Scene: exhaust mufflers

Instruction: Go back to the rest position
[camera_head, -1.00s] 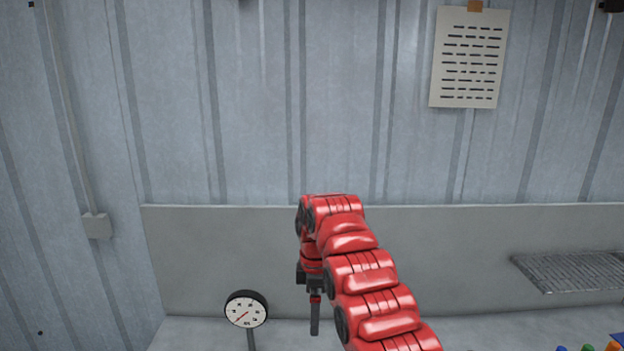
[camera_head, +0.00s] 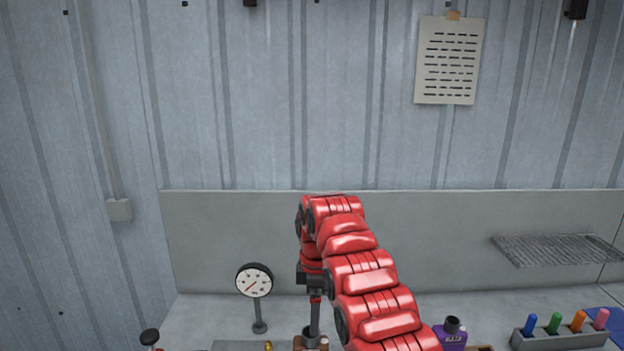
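My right arm, red and jointed, comes in from the bottom right and bends down at the middle of the head view. My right gripper (camera_head: 313,284) is a small dark part pointing downward at its end. A thin grey shaft with a red band (camera_head: 315,312) shows directly under it. I cannot tell whether the shaft is held or is part of the gripper. My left gripper is not in view.
A round dial gauge (camera_head: 254,281) stands on the grey bench left of the gripper. A purple container (camera_head: 450,331), a rack of coloured pegs (camera_head: 560,336) and a mesh shelf (camera_head: 556,250) are at right.

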